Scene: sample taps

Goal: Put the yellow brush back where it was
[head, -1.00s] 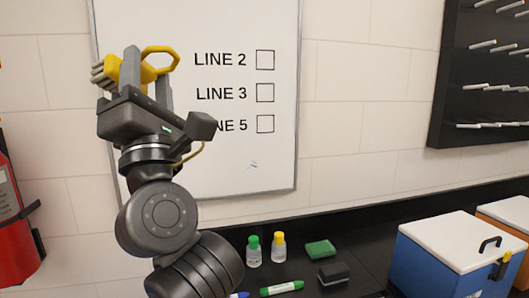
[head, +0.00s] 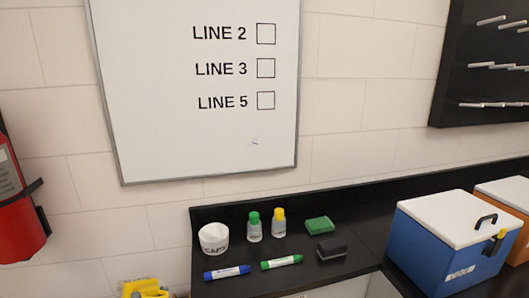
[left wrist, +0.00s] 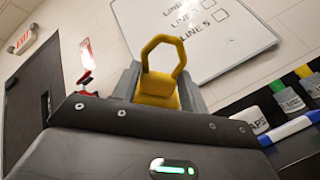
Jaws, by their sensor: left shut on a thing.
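The yellow brush (head: 145,289) shows only partly at the bottom edge of the head view. In the left wrist view the brush (left wrist: 158,88) stands up between two grey fingers, with its ring-shaped handle uppermost. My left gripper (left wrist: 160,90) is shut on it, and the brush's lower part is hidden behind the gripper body. In the head view most of this gripper is cut off below the frame. My right gripper is not in view.
A black counter (head: 345,275) holds a white cup (head: 214,238), two small bottles, a blue marker (head: 227,272), a green marker (head: 281,262), a green pad (head: 320,225) and a dark eraser (head: 331,248). A blue cooler (head: 440,255) stands right. A whiteboard (head: 150,110) hangs behind.

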